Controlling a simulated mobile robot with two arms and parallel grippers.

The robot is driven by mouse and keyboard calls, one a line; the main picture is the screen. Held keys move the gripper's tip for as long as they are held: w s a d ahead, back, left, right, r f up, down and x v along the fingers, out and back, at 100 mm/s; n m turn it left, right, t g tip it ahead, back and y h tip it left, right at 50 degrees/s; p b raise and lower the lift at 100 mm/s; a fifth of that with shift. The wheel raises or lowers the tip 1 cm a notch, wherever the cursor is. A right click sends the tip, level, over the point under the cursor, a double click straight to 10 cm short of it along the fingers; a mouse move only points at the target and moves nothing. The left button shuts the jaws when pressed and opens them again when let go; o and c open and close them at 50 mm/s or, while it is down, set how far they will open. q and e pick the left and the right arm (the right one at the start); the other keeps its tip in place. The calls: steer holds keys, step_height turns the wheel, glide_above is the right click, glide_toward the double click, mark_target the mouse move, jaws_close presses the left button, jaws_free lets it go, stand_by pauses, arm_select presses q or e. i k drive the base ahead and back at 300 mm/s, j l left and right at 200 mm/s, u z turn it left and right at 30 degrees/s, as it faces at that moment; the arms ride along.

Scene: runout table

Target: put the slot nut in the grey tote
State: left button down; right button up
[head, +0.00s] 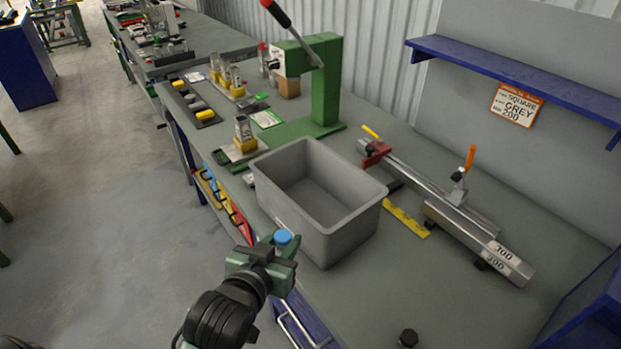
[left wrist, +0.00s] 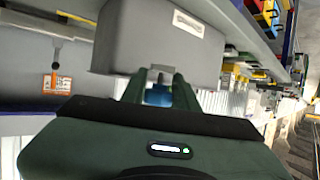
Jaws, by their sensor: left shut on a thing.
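The grey tote (head: 345,240) stands open on the workbench, and the part of its inside that shows is empty. Its outer wall fills the upper middle of the left wrist view (left wrist: 130,45). My left gripper (head: 280,250) is at the tote's near left side, outside its walls. It is shut on a small part with a blue top, which I take to be the slot nut (head: 283,237). In the left wrist view the blue part (left wrist: 158,95) shows between the fingers, which hide much of it. My right gripper is not in view.
A green press (head: 325,85) stands behind the tote. A yellow bar (head: 406,218) and a rail with an orange-handled clamp (head: 460,185) lie to its right. The bench right of the tote's front is mostly clear.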

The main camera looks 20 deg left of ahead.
mark_target(308, 212)
steer(key=i+j, duration=0.15)
steer(key=j, duration=0.25)
steer(key=i+j, duration=0.1)
steer(key=j, duration=0.3)
steer(key=i+j, duration=0.15)
steer(key=j, duration=0.2)
steer(key=i+j, duration=0.1)
steer(key=j, duration=0.3)
steer(key=i+j, duration=0.15)
steer(key=j, duration=0.25)
steer(key=i+j+z, duration=0.1)
steer(key=j+z, duration=1.05)
steer(key=i, duration=0.5)
steer(key=z, duration=0.05)
